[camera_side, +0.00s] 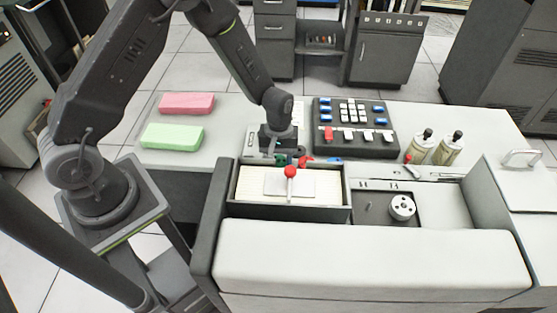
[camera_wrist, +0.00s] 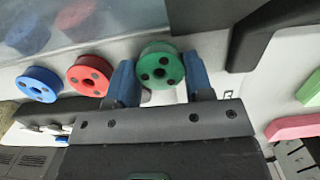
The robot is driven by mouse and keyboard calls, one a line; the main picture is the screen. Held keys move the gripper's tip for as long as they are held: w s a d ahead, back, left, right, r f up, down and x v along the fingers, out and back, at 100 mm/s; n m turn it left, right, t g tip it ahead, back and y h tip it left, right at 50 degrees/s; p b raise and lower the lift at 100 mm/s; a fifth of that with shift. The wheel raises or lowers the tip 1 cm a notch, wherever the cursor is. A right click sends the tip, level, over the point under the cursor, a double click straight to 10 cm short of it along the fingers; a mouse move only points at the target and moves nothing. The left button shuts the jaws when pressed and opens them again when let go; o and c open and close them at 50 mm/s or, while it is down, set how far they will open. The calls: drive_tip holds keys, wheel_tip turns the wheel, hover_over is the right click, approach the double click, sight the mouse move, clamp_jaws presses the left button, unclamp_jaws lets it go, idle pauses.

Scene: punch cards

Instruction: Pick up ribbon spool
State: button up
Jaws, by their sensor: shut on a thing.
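A green ribbon spool (camera_wrist: 161,66) with dark holes in its face sits between the two blue fingers of my gripper (camera_wrist: 160,78), which is shut on it. In the side view my gripper (camera_side: 280,153) points down behind the card tray, and only a sliver of the green spool (camera_side: 281,160) shows beneath it. A red spool (camera_wrist: 89,75) and a blue spool (camera_wrist: 39,84) lie beside the green one in the wrist view. In the side view the red spool (camera_side: 305,160) and blue spool (camera_side: 333,159) are partly hidden by the tray. I cannot tell whether the green spool touches the table.
The card tray (camera_side: 348,192) with a red-knobbed lever (camera_side: 290,172) stands just in front of my gripper. A keypad box (camera_side: 355,140) is to the right, with two bottles (camera_side: 448,148) beyond. Pink (camera_side: 187,103) and green (camera_side: 172,137) blocks lie left; table around them is clear.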

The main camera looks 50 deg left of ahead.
sight(277, 160)
drive_tip(key=shift+r, duration=0.15)
drive_tip(key=r, duration=0.4)
drive_tip(key=shift+a+r, duration=0.2)
drive_tip(key=shift+a, duration=0.1)
drive_tip(key=s+a+r, duration=0.4)
drive_tip(key=a+r, duration=0.5)
drive_tip(key=a, duration=0.1)
drive_tip(key=shift+a+r, duration=0.15)
drive_tip(key=shift+a, duration=0.05)
